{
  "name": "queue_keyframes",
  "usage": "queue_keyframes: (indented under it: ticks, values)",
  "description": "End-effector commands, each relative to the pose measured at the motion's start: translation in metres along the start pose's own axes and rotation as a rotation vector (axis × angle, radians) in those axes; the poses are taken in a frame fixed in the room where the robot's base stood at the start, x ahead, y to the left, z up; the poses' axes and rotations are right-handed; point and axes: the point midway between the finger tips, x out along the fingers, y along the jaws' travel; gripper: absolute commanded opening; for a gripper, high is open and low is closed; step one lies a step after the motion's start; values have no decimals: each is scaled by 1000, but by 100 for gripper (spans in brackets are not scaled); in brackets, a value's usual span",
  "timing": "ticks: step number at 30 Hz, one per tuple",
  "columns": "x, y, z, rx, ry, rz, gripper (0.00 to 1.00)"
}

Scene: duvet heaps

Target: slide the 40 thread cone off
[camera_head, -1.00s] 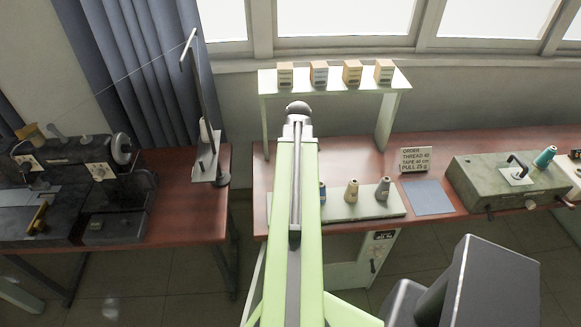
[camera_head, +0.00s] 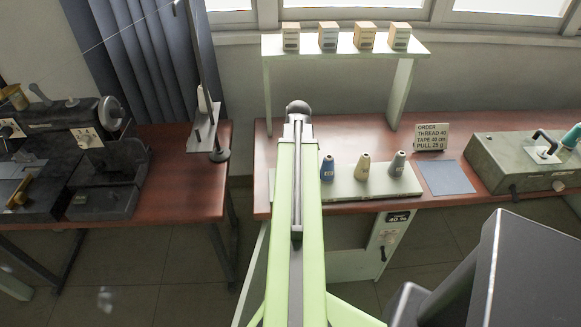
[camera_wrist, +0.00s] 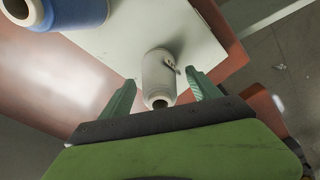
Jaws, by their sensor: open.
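In the wrist view a pale grey-white thread cone (camera_wrist: 158,74) stands on a whitish board (camera_wrist: 120,40) between the two green fingers of my gripper (camera_wrist: 163,88). The fingers are apart, one on each side of the cone, with visible gaps. A blue cone (camera_wrist: 75,12) is at the upper left. In the head view a blue cone (camera_head: 327,168), a beige cone (camera_head: 363,167) and a grey cone (camera_head: 397,164) stand on the board (camera_head: 345,190). My arm covers the board's left part and hides my gripper there. I cannot read any number on the cones.
A sign (camera_head: 432,137) reads ORDER, THREAD 40, TAPE 40 cm, PULL 25 g. A blue-grey mat (camera_head: 446,178) lies right of the board. A shelf (camera_head: 275,46) with several small boxes stands behind. A green-grey device (camera_head: 515,165) is at the right, a dark machine (camera_head: 70,160) at the left.

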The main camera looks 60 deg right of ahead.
Motion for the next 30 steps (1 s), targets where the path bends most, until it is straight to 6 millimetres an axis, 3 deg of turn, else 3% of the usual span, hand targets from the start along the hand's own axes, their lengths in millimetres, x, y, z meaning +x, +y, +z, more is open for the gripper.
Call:
queue_keyframes:
  ticks: [2,17,30]
  values:
    - [-1,0,0,0,0,0,68]
    - [0,0,0,-1,0,0,2]
    - [-22,0,-3,-1,0,0,0]
